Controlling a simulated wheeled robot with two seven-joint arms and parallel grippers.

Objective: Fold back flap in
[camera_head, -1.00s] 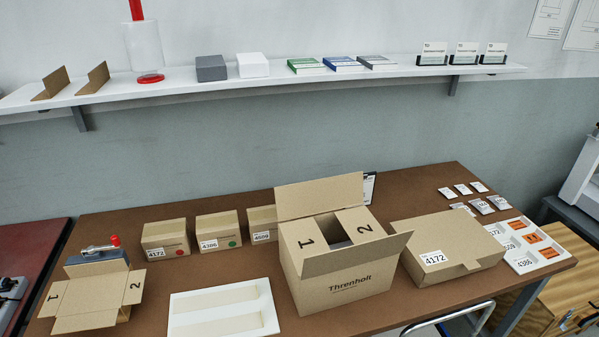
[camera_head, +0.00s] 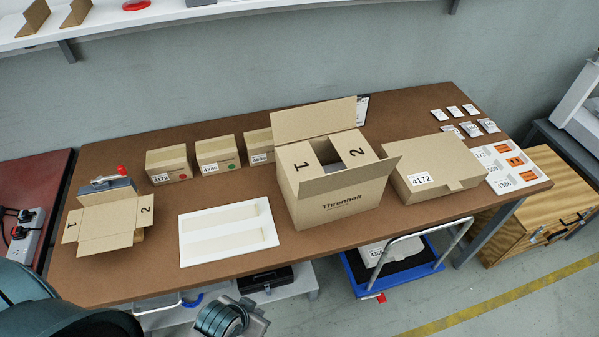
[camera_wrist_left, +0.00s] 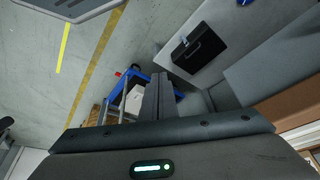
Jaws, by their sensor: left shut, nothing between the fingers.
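The large cardboard carton (camera_head: 345,205), printed "Threnholt", stands upright on the brown table in the head view. Its side flaps marked 1 (camera_head: 301,165) and 2 (camera_head: 355,150) lie folded inward, with a dark gap between them. Its back flap (camera_head: 314,119) stands up, leaning a little backward. Its front flap (camera_head: 350,177) sticks outward toward the front. My left gripper (camera_wrist_left: 158,92) is shut and empty in the left wrist view, above the floor and apart from the carton. In the head view my left arm shows at the bottom edge, in front of the table. My right gripper is not seen.
A flat closed box (camera_head: 435,170) stands close right of the carton. A white tray (camera_head: 228,232) lies left of it, with several small boxes behind. A small open carton (camera_head: 108,222) is at far left. A blue trolley (camera_head: 395,265) stands below the table's front edge.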

